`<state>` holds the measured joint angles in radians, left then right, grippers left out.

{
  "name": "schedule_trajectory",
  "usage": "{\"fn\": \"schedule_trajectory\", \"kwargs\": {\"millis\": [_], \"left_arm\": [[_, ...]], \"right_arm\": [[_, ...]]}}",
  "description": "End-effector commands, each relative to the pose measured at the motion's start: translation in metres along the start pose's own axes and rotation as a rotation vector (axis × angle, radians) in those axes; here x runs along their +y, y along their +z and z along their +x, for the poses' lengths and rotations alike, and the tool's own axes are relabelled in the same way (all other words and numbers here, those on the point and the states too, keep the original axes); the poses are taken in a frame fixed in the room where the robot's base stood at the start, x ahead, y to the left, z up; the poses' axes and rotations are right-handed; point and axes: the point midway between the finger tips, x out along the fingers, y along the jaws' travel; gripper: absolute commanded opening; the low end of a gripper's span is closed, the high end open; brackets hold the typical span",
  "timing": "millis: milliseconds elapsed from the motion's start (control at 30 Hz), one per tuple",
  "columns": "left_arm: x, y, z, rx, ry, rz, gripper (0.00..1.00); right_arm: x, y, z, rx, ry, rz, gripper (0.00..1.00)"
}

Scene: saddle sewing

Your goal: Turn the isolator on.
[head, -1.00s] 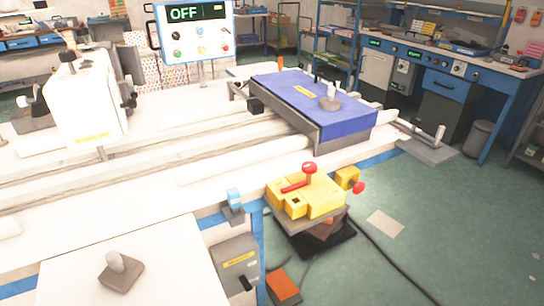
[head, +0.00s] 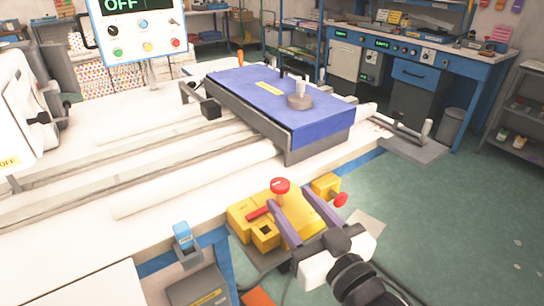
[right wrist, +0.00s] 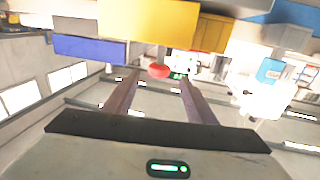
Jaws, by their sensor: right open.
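A yellow box (head: 240,222) stands at the front edge of the white machine table. It has a red knob (head: 280,185) on a post, a flat red lever (head: 262,211) and a second red knob (head: 341,199) on its right side. My right gripper (head: 289,199) is open, its two fingers reaching over the box with the tips near the upright red knob, not visibly closed on it. In the right wrist view a red knob (right wrist: 159,71) shows between the fingertips. The display panel (head: 135,25) reads OFF. I cannot tell for sure which part is the isolator. My left gripper is out of view.
A blue pad (head: 235,82) with a grey weight (head: 300,100) lies on the table behind. A grey box (head: 200,290) with a yellow label and a small blue part (head: 184,238) are left of the yellow box. Green floor is free at right.

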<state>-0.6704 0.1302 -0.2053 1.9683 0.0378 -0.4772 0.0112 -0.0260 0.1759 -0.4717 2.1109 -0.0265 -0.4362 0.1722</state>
Motion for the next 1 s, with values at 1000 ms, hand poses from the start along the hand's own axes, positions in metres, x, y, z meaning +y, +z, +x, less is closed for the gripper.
{"fn": "schedule_trajectory", "kwargs": {"millis": [1000], "left_arm": [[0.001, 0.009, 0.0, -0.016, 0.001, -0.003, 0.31]], "right_arm": [[0.0, 0.001, 0.102, -0.001, 0.0, 0.001, 0.51]]}}
